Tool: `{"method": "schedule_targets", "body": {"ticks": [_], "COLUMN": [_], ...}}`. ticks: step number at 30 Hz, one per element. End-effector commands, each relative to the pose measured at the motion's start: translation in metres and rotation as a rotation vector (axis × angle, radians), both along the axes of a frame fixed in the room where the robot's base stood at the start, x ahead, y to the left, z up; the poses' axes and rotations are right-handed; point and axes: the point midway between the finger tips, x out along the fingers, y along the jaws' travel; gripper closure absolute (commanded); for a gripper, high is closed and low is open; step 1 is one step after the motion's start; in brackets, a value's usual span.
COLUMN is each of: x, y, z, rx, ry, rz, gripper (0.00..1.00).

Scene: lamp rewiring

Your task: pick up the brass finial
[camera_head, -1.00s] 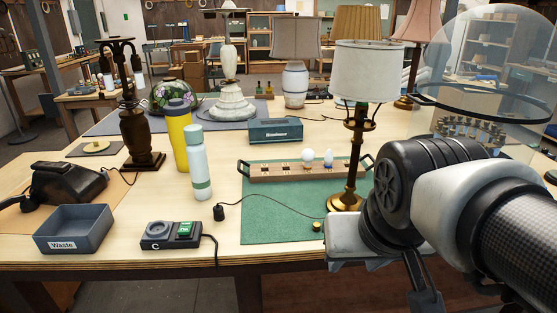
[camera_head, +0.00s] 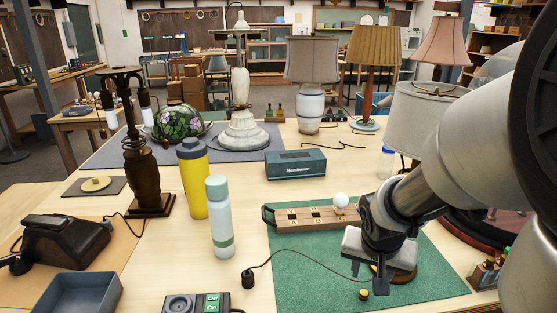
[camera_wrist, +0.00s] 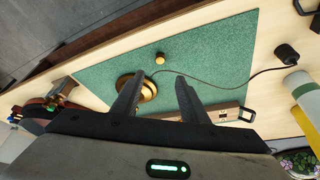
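The brass finial (camera_head: 363,294) is a small brass knob on the green mat (camera_head: 310,285), left of the brass lamp's base (camera_head: 407,273). In the wrist view the finial (camera_wrist: 160,58) lies a little beyond the gripper's fingertips, apart from them. My gripper (camera_wrist: 160,76) is open and empty, its two dark fingers spread. In the head view my gripper (camera_head: 381,288) hangs over the mat just right of the finial, and my arm hides much of the lamp's stem. The lamp's round base also shows in the wrist view (camera_wrist: 147,92), partly behind the left finger.
A plug (camera_head: 248,279) and its cord run across the mat towards the lamp. A wooden rack (camera_head: 300,217) with a white bulb (camera_head: 340,201) stands behind. A pale bottle (camera_head: 220,225) and a yellow one (camera_head: 193,170) stand left. The mat's front left is clear.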

Motion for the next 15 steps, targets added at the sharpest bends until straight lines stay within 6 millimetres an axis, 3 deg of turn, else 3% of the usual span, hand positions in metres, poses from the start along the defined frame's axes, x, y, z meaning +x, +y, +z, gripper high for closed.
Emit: {"method": "schedule_targets", "body": {"ticks": [1,6,10,15], "x": [0.003,0.016,0.024,0.029], "y": [-0.002,-0.008,-0.012,-0.014], "z": [-0.017,-0.052,-0.07,-0.079], "rx": [0.002,0.001,0.001,0.001], "ry": [0.005,0.004,0.002,-0.001], "rz": [0.001,0.002,0.003,0.002], "gripper": [0.6,0.6,0.6,0.6]}}
